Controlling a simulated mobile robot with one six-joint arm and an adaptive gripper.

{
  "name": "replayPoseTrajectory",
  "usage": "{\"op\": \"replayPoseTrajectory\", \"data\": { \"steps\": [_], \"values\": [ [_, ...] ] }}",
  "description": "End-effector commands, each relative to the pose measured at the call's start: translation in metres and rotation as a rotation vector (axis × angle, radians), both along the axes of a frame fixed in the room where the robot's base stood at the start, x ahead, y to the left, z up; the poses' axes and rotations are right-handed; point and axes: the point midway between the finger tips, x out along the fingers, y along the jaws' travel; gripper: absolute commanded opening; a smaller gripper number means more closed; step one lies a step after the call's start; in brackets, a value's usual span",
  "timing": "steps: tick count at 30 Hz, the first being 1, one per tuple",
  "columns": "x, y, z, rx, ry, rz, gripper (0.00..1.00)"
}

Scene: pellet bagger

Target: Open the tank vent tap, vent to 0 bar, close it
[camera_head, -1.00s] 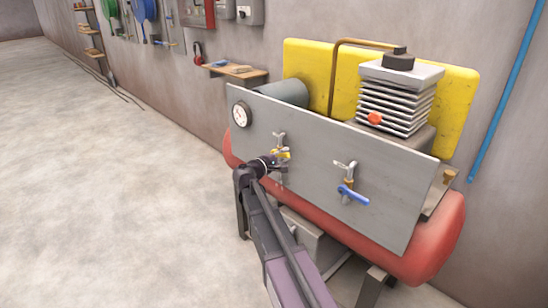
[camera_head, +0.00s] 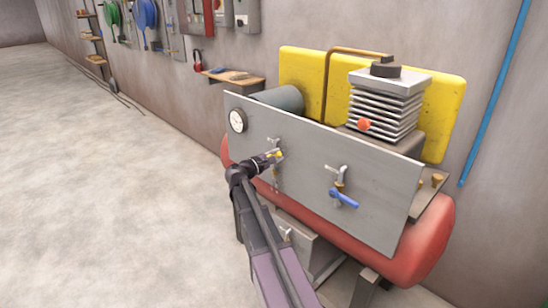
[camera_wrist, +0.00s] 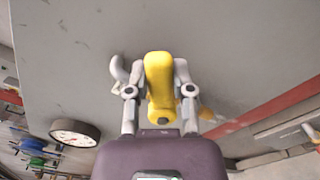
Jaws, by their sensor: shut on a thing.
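Two taps sit on the grey upright panel (camera_head: 300,165). My gripper (camera_head: 270,158) is at the left tap and is shut on its yellow handle (camera_wrist: 159,78). In the wrist view the fingers lie on either side of the handle, which stands lengthwise between them. The gripper hides much of this tap in the head view. The right tap has a blue handle (camera_head: 343,198), clear of the gripper and slanting down to the right. The round white pressure gauge (camera_head: 237,120) is at the panel's upper left. It also shows in the wrist view (camera_wrist: 75,132), too small to read.
A red tank (camera_head: 430,243) lies behind and below the panel. A finned compressor head (camera_head: 384,105) stands behind it before a yellow guard (camera_head: 443,105). A small wall shelf (camera_head: 233,77) is at the left. The floor (camera_head: 100,190) at left is open.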

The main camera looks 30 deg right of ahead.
Motion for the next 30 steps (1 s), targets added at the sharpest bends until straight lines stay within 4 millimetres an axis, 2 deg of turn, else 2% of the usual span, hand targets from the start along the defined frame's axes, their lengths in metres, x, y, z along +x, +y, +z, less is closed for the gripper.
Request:
{"op": "replayPoseTrajectory", "data": {
  "steps": [12, 13, 15, 16, 30],
  "values": [
    [-0.004, -0.012, -0.001, 0.004, 0.004, -0.01, 0.0],
    [-0.005, -0.013, -0.001, 0.003, 0.004, -0.011, 0.39],
    [-0.005, -0.015, -0.001, 0.003, 0.004, -0.013, 0.59],
    [-0.005, -0.015, -0.001, 0.002, 0.004, -0.014, 0.66],
    [-0.007, -0.015, 0.0, 0.001, 0.003, -0.018, 0.66]
  ]
}}
